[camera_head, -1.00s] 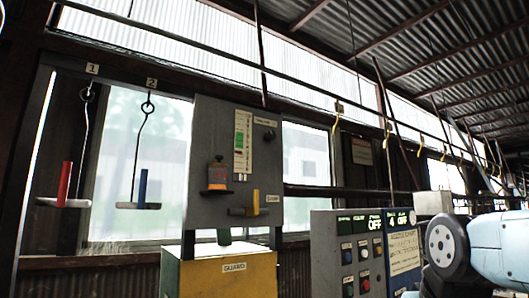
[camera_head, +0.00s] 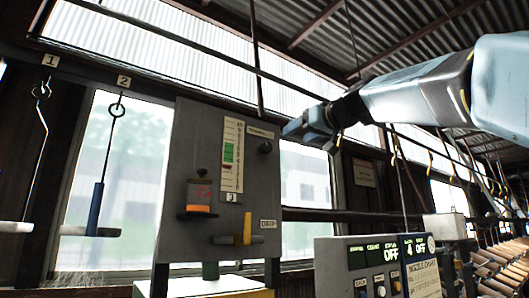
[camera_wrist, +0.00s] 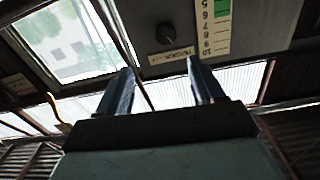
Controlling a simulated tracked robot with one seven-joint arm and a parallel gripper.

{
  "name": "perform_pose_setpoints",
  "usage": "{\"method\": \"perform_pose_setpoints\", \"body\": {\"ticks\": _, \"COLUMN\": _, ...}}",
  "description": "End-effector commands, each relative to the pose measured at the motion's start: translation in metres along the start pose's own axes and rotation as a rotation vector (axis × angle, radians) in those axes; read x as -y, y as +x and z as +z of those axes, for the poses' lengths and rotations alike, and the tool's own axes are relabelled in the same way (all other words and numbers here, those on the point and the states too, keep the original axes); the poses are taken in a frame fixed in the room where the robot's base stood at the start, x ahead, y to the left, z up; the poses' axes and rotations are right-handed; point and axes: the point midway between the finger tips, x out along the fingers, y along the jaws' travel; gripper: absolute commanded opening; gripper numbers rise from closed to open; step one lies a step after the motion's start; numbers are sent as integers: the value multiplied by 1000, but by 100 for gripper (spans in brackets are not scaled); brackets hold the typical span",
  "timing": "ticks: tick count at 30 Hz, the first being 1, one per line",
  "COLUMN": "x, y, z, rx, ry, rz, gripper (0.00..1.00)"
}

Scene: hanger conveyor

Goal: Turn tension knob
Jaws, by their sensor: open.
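The tension knob (camera_head: 265,147) is a small dark round knob on the upper right of a grey upright panel (camera_head: 190,130). A label strip sits beside it. In the wrist view the knob (camera_wrist: 166,34) shows with its pointer mark, above a label and left of the numbered scale (camera_wrist: 215,25). My gripper (camera_head: 290,128) is just right of the knob in the head view, apart from it. In the wrist view my gripper (camera_wrist: 160,82) has its two fingers spread with nothing between them, and the knob lies beyond the fingertips.
The panel also carries a scale with a green band (camera_head: 228,152), an orange weight (camera_head: 199,194) and a yellow handle (camera_head: 247,225). Hooks with hanging bars are at left. A control box (camera_head: 375,265) stands below right. Yellow hooks line a rail behind my arm.

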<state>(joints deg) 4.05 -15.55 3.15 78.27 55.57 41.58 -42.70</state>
Motion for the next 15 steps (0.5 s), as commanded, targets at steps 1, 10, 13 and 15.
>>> {"method": "perform_pose_setpoints", "body": {"ticks": 1, "x": 3, "y": 4, "z": -1, "rx": -1, "ry": -1, "rz": -6, "gripper": 67}}
{"method": "perform_pose_setpoints", "body": {"ticks": 10, "x": 15, "y": 50, "z": 2, "rx": 4, "ry": 0, "rz": -29, "gripper": 67}}
{"method": "perform_pose_setpoints", "body": {"ticks": 13, "x": 17, "y": 68, "z": 2, "rx": 3, "ry": 0, "rz": -32, "gripper": 67}}
{"method": "perform_pose_setpoints", "body": {"ticks": 15, "x": 18, "y": 81, "z": 2, "rx": 4, "ry": 1, "rz": -32, "gripper": 67}}
